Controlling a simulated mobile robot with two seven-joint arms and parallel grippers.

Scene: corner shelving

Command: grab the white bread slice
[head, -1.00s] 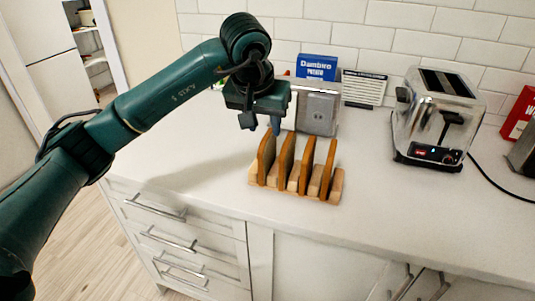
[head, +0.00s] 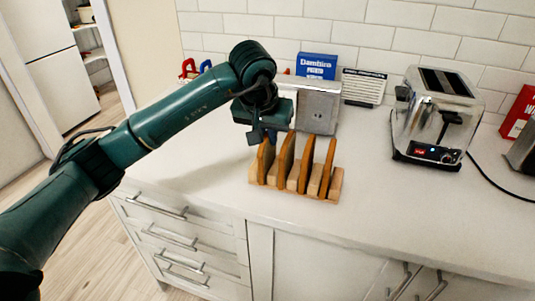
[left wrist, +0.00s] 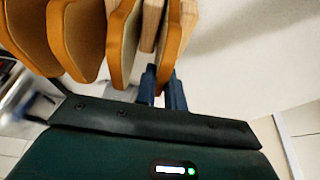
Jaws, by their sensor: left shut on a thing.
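Several bread slices with brown crusts stand upright in a light wooden rack (head: 334,190) on the counter. My left gripper (head: 264,138) comes down over the leftmost bread slice (head: 265,163) and is shut on its top edge. In the left wrist view, the dark blue fingers (left wrist: 162,88) sit at the edge of that slice (left wrist: 174,42). The slice still stands in the rack. The other slices (head: 286,160) stand to its right, apart from the fingers. My right gripper is not in view.
A chrome toaster (head: 437,118) stands to the right on the white counter (head: 400,195). A metallic box (head: 318,106), a blue box (head: 318,66) and a small sign (head: 363,87) stand behind the rack. The counter left of the rack is clear.

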